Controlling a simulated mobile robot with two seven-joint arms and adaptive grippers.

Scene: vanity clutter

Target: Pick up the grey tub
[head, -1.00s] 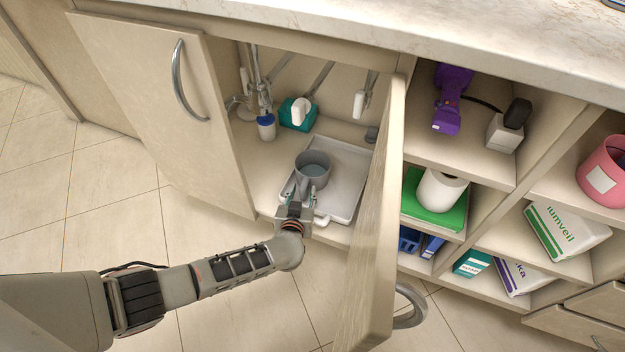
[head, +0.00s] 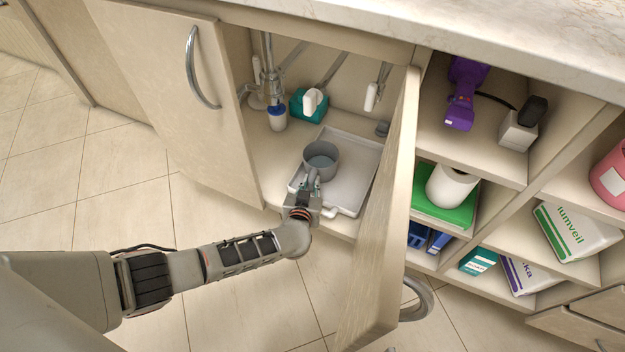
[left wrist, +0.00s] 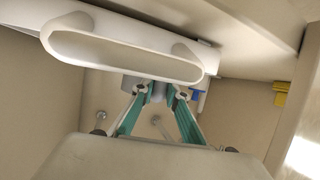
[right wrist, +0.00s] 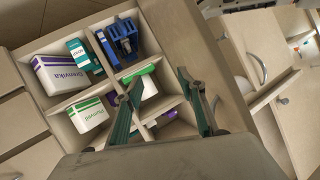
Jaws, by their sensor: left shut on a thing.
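The grey tub (head: 321,155) is a round, open-topped cup in the cabinet, over the left part of a pale grey tray (head: 352,185). My left gripper (head: 313,180) reaches in from the front and is shut on the tub's near side. The tub looks upright; I cannot tell whether its base touches the tray. In the left wrist view, the left fingers (left wrist: 160,93) show below a white loop handle (left wrist: 120,52), and the tub is mostly hidden. My right gripper (right wrist: 166,92) is open and empty in the right wrist view, facing the shelves.
Open cabinet doors stand to the left (head: 165,85) and right (head: 375,230) of the opening. Pipes rise at the back. Shelves at right hold a purple device (head: 463,95) and boxes.

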